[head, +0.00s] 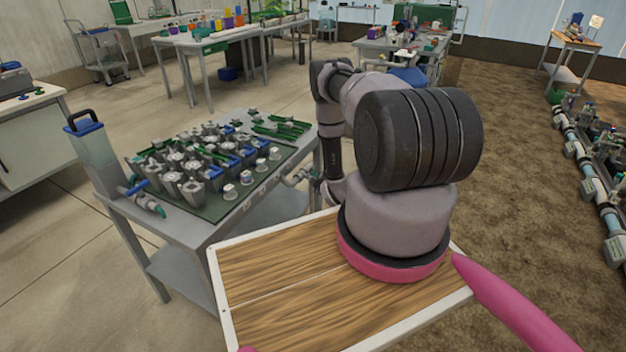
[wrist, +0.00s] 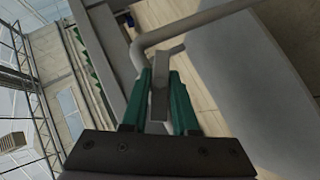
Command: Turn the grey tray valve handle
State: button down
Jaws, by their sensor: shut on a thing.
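The grey valve handle (wrist: 159,100) is a flat lever between the two green fingers of my gripper (wrist: 163,95) in the wrist view. The fingers are shut on it, and its upper end shows beyond them. A bent grey pipe (wrist: 200,20) runs just past the fingertips. In the head view, the grey valve pipe (head: 297,180) sticks out from the right side of the grey cart, and my gripper (head: 312,175) is beside it, small and partly hidden by my arm. The handle itself is too small to make out there.
The grey cart (head: 205,228) holds a green mat with many grey and blue fittings, and a tall grey container (head: 93,150) at its left corner. A wood-topped surface (head: 285,270) lies in front. Open floor (head: 50,260) is at the left; pipework (head: 595,180) runs at the right.

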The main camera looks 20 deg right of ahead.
jog(key=m+g+y, duration=0.3)
jog(key=g, duration=0.1)
jog(key=shift+d, duration=0.2)
jog(key=shift+a+m+g+y, duration=0.1)
jog(key=shift+m+g+y, duration=0.95)
jog(key=shift+y, duration=0.25)
jog(key=c, duration=0.8)
grip_release()
jog(key=shift+o, duration=0.2)
jog(key=v, duration=1)
jog(key=shift+s+d+r, duration=0.15)
jog(key=shift+d+r, duration=0.05)
jog(key=shift+r, duration=0.1)
